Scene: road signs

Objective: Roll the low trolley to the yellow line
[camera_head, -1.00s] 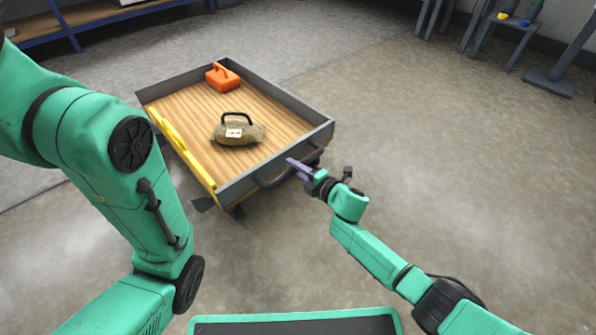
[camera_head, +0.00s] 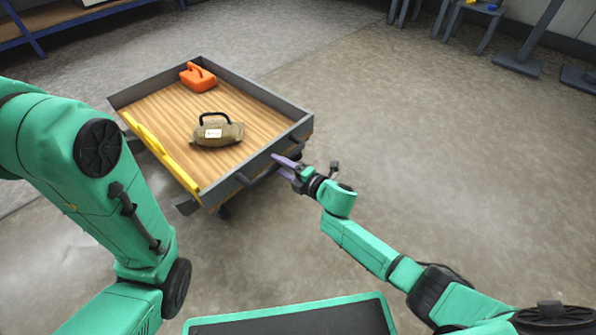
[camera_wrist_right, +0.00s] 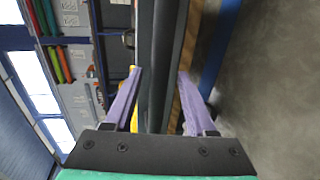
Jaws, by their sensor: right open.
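The low trolley (camera_head: 282,105) stands left of centre in the head view, with grey walls and a wooden deck. A dark handle bar (camera_head: 253,178) runs along its near side. My right gripper (camera_head: 283,166) is open at that handle, near the trolley's right corner. In the right wrist view the purple fingers (camera_wrist_right: 159,75) are apart, with a dark bar (camera_wrist_right: 161,60) showing between them; contact cannot be told. My left arm comes in from the left, but its gripper is out of view. I see no yellow line on the floor.
On the deck are an orange can (camera_head: 198,77), a brown bag (camera_head: 217,133) with a black handle, and a yellow bar (camera_head: 160,150) along the left edge. A blue-framed shelf (camera_head: 35,35) is at the back left, a stool (camera_head: 478,20) at the back right. Floor to the right is clear.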

